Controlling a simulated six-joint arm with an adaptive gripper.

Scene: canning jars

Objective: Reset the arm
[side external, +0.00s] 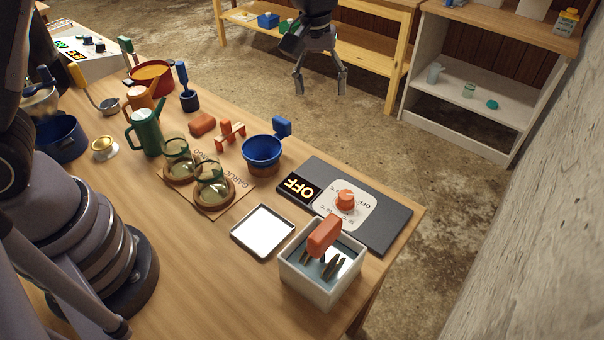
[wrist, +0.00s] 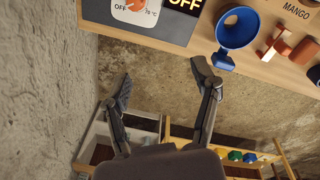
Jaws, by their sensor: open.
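My gripper (side external: 319,82) hangs in the air past the far edge of the wooden table (side external: 190,285), over the concrete floor. Its two fingers are spread apart with nothing between them. In the wrist view my gripper (wrist: 163,88) also shows open and empty, with bare floor behind the fingers. The blue funnel (wrist: 237,28) on the table is near the right finger in that picture but apart from it.
The table holds a white bin (side external: 322,277) with an orange-handled tool, a dial plate (side external: 386,226) reading OFF, a white tray (side external: 263,231), glass jars (side external: 209,182), a green pitcher (side external: 146,131) and a blue pot (side external: 62,139). Shelves (side external: 470,80) stand behind; open floor lies between.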

